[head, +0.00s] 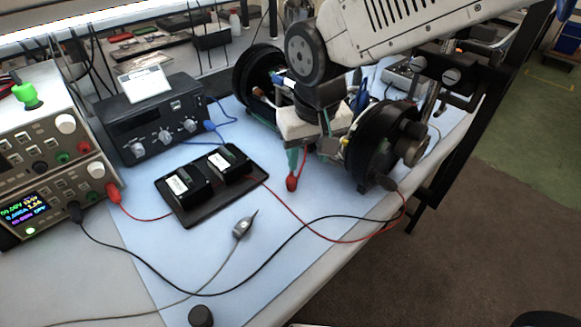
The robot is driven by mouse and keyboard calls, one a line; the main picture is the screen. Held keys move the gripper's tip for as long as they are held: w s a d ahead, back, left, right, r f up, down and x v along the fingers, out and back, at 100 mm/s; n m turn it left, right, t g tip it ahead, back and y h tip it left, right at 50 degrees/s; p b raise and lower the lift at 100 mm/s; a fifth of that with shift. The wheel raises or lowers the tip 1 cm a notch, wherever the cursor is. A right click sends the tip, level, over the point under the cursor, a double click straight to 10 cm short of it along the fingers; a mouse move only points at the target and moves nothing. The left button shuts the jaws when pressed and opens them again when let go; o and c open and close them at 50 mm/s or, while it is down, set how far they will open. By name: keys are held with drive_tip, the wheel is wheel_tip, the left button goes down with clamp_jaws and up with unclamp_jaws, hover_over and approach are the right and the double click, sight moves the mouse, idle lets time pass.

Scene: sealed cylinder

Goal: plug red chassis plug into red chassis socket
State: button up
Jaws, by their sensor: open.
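A small red plug (292,182) hangs or stands just below my gripper, with a red wire rising from it toward the gripper's underside. My gripper (308,152) points down in the middle of the picture. Its fingers are open, just above the red plug. I cannot tell if either finger touches the plug. The black cylinder assembly shows as a rear round end (255,72) and a front round end (372,145), with my gripper and arm in front of its middle. The red chassis socket cannot be made out; my arm hides part of the assembly.
Left stand power supplies (65,150), with another red plug (113,192) in the lower one, and a black instrument (155,125). A black tray (202,208) holds two black boxes. A grey probe (241,228) and loose cables lie on the blue mat (190,268).

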sight(291, 176)
drive_tip(key=a, duration=0.1)
drive_tip(key=w+a+f, duration=0.1)
drive_tip(key=shift+w+a+f, duration=0.1)
drive_tip(key=shift+a, duration=0.25)
drive_tip(key=shift+a+n, duration=0.1)
drive_tip(key=shift+n, duration=0.2)
drive_tip(key=shift+w+f, duration=0.1)
drive_tip(key=shift+f, duration=1.2)
drive_tip(key=shift+w+a+f, duration=0.1)
drive_tip(key=shift+w+f, duration=0.05)
drive_tip(key=shift+f, duration=0.7)
drive_tip(key=shift+w+a+f, duration=0.1)
drive_tip(key=shift+w+f, duration=0.05)
drive_tip(key=shift+f, duration=0.7)
drive_tip(key=shift+w+a+f, duration=0.1)
drive_tip(key=shift+w+f, duration=0.05)
drive_tip(key=shift+f, duration=0.7)
clamp_jaws()
